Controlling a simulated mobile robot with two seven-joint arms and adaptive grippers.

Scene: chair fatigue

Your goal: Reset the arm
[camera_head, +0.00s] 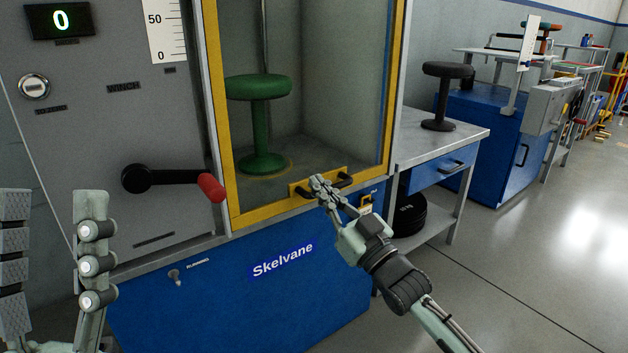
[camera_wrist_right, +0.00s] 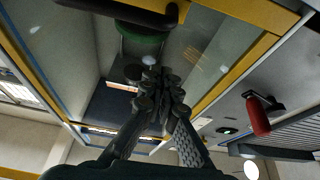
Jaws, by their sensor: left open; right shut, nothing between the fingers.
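A black crank arm with a red grip (camera_head: 211,188) sits on the grey panel of the test machine, pointing right. The red grip also shows at the right of the right wrist view (camera_wrist_right: 258,118). My right gripper (camera_head: 317,182) is shut and empty, its fingertips at the black handle (camera_head: 344,181) on the lower yellow door frame. I cannot tell whether they touch it. In the right wrist view the closed fingers (camera_wrist_right: 155,85) point toward the machine's window. My left gripper (camera_head: 53,195) is open and empty at the lower left, fingers upright, apart from the crank.
A green stool (camera_head: 259,120) stands behind the yellow-framed door (camera_head: 226,150). The blue base (camera_head: 235,310) lies below. On the right, a bench (camera_head: 470,131) holds a black stool (camera_head: 440,95), with black weights (camera_head: 408,215) underneath. Open floor lies at the far right.

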